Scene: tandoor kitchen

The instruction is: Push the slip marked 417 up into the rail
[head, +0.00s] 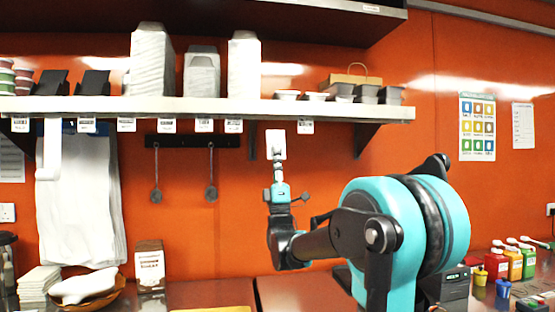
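A white slip (276,144) stands upright at the tip of my gripper (278,172), just below the shelf's front edge. Its number is too small to read. My gripper points up and its narrow fingers appear shut on the slip's lower end. The pale rail (200,106) runs along the front edge of the shelf. Several other printed slips, such as this one (306,127), hang from the rail to both sides.
The shelf holds stacked white containers (152,62) and small tubs (366,93). A black hook strip (192,141) with two hanging utensils is left of my gripper. White bags (78,205) hang further left. Colourful bottles (514,262) stand on the right counter.

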